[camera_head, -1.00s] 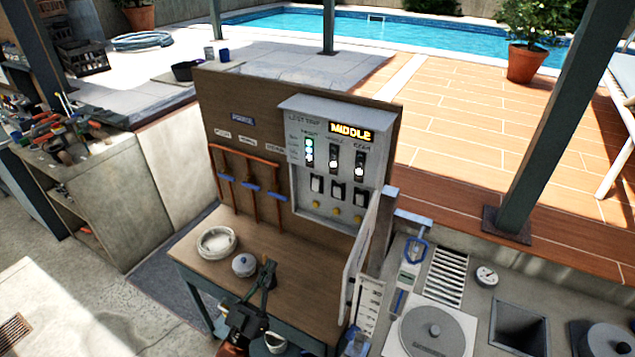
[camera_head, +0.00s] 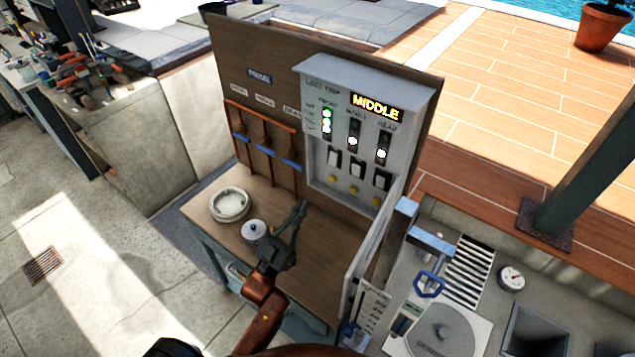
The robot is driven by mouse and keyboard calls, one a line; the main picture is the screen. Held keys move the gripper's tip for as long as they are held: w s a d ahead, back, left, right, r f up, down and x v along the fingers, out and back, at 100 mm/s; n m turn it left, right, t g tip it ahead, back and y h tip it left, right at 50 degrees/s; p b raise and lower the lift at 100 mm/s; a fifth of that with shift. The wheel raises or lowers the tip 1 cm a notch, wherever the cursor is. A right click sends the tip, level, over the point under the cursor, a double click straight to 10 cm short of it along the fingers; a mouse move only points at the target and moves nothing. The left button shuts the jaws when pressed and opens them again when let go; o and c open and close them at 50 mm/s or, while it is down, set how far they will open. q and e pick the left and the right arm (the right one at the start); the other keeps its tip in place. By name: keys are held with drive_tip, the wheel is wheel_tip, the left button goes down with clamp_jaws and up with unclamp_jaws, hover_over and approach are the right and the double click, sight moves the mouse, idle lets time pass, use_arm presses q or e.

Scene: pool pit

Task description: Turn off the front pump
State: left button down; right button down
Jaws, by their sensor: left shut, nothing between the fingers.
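Three lamp columns stand below the lettering. The left column (camera_head: 327,121), apparently labelled front, has green lamps lit; the other two each show a white lamp low down. Under them sit three rocker switches, the left one (camera_head: 334,157) below the green lamps, then several yellow buttons. My left gripper (camera_head: 301,207) is shut and empty, in front of the board, below and left of the switches, apparently apart from them. My right gripper is not in view.
Blue-handled valves (camera_head: 265,149) on copper pipes are left of the box. A white dish (camera_head: 229,205) and a small lidded pot (camera_head: 254,231) stand on the wooden bench (camera_head: 318,270). The box's open door (camera_head: 377,240) stands out on the right.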

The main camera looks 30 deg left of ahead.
use_arm(q)
drive_tip(key=p, duration=0.2)
approach(333, 159)
wheel_tip(333, 159, up, 4)
drive_tip(key=w, duration=0.4)
drive_tip(key=shift+d+f, duration=0.2)
drive_tip(key=shift+f, duration=0.05)
drive_tip(key=shift+w+f, duration=0.1)
drive_tip(key=shift+w, duration=0.25)
drive_tip(key=shift+b, duration=0.3)
